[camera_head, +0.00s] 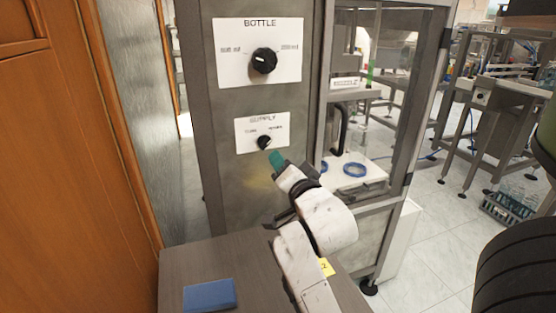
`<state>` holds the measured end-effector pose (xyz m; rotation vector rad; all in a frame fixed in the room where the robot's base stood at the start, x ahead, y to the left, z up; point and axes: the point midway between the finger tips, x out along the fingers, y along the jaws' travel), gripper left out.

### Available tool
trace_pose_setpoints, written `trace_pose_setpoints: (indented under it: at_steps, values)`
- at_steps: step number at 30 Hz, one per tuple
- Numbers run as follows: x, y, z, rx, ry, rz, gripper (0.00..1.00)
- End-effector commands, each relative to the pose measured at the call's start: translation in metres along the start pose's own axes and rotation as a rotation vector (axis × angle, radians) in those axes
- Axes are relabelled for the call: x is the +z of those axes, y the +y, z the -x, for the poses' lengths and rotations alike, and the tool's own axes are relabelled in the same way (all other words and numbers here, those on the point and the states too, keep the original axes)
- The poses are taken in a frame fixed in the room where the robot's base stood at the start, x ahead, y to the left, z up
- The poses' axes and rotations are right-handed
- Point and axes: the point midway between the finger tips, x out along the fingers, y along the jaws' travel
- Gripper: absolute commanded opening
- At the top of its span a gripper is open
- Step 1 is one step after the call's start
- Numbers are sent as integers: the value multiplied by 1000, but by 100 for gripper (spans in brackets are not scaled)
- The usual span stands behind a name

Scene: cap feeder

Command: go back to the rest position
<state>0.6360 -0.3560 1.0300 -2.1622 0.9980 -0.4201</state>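My gripper (277,161) is at the end of my white arm, in the middle of the head view. Its teal tip is just below and right of the small black knob (264,142) on the lower panel label. I cannot tell whether the tip touches the knob or is in front of it. The finger gap does not show, so open or shut is unclear. No held object is visible. My arm reaches up from the bottom edge, over the grey-brown tabletop (215,262).
The grey machine panel (225,115) also carries a larger black knob (263,60) labelled BOTTLE. A blue block (209,295) lies on the tabletop. A wooden door (55,170) closes off the left. The machine's frame post (432,90) stands right of my arm, with open tiled floor beyond.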

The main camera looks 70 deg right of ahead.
Motion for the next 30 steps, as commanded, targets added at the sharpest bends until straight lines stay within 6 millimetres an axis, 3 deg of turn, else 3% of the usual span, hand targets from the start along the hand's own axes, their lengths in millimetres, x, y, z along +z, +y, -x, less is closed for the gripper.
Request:
trace_pose_setpoints:
  at_steps: [21, 30]
  values:
    - [-1, -1, 6, 0, 0, -1, 39]
    - [-33, -34, 6, 0, 0, -1, 39]
